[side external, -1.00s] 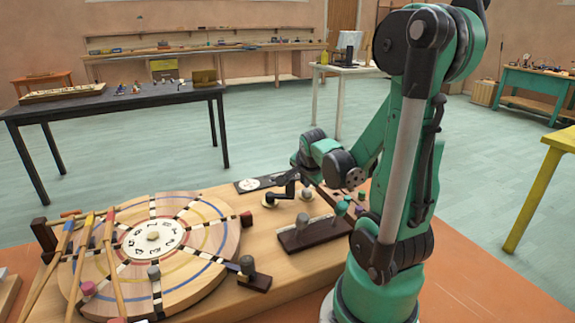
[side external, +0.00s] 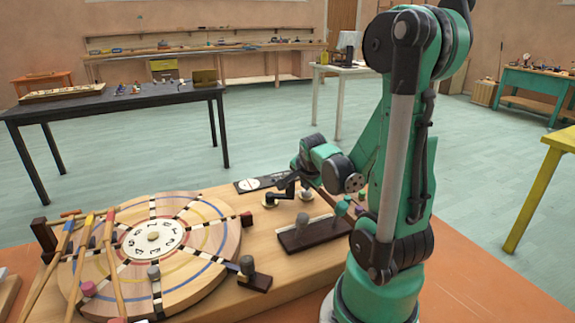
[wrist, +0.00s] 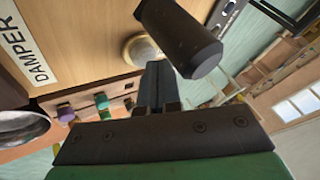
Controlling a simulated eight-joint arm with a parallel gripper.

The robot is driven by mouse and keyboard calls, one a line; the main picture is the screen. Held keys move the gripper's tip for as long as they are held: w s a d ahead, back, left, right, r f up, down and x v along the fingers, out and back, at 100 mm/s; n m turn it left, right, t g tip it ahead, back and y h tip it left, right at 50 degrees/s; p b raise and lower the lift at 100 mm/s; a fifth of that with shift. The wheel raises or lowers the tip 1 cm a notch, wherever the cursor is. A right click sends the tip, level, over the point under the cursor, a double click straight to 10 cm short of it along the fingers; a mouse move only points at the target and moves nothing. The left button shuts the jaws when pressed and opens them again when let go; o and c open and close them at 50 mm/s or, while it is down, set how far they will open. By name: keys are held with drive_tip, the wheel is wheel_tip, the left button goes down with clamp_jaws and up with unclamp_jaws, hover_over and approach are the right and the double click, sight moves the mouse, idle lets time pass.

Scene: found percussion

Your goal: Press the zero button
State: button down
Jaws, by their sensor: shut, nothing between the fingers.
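My gripper (wrist: 153,72) shows its dark fingers together with nothing between them, pointing at a round cream button with a brass rim (wrist: 141,48). The fingertips overlap the button's lower edge in the wrist view; contact cannot be told. No zero marking is readable on any button.
A thick dark cylinder (wrist: 180,38) stands close beside the fingers. A DAMPER label (wrist: 26,45) and a dark gauge panel (side external: 259,183) are nearby. A dark block with a grey knob (side external: 302,234) stands in front. A large wooden wheel (side external: 154,255) with sticks lies left.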

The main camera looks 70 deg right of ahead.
sight(306, 193)
drive_tip(key=shift+r, duration=0.85)
drive_tip(key=shift+r, duration=2.5)
drive_tip(key=w+a+n+t+y, duration=0.1)
drive_tip(key=w+a+n+y, duration=0.1)
drive_tip(key=a+n, duration=0.5)
drive_tip(key=w+a+n+t+y, duration=0.2)
drive_tip(key=w+a+n, duration=0.1)
drive_tip(key=a+n, duration=0.4)
drive_tip(key=w+a+n+t+y, duration=0.1)
drive_tip(key=w+a+n+y, duration=0.1)
drive_tip(key=a+n, duration=0.6)
drive_tip(key=shift+w+a+r+t+y, duration=0.1)
drive_tip(key=shift+w+a+t+y, duration=0.1)
drive_tip(key=shift+w+a, duration=0.35)
drive_tip(key=shift+w+a+t+y, duration=0.1)
drive_tip(key=shift+w+a+y, duration=0.1)
drive_tip(key=shift+a, duration=0.5)
drive_tip(key=shift+a+n, duration=0.3)
drive_tip(key=shift+a, duration=0.05)
